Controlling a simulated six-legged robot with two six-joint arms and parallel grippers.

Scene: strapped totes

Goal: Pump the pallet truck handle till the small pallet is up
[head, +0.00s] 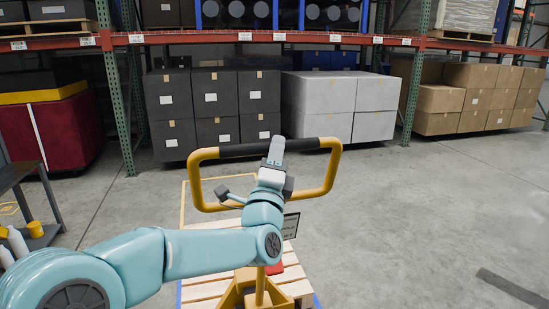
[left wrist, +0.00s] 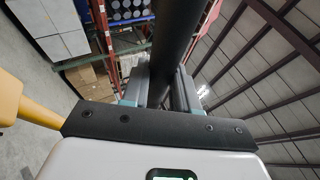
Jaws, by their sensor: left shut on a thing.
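The pallet truck handle (head: 332,172) is a yellow loop with a black grip bar (head: 243,150) across its top. My left gripper (head: 277,152) is shut on the black grip bar near its middle. In the left wrist view the dark bar (left wrist: 174,45) passes between the two fingers of the left gripper (left wrist: 168,88). The yellow truck body (head: 262,290) stands below the handle. The small wooden pallet (head: 205,290) lies beyond and around it, partly hidden by my arm. I cannot tell the pallet's height off the floor. My right gripper is not in view.
Racking with red beams (head: 240,38) and stacked black, grey and brown boxes (head: 338,105) stands at the back. A red tote with a yellow band (head: 65,125) and a dark cart (head: 22,180) are at the left.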

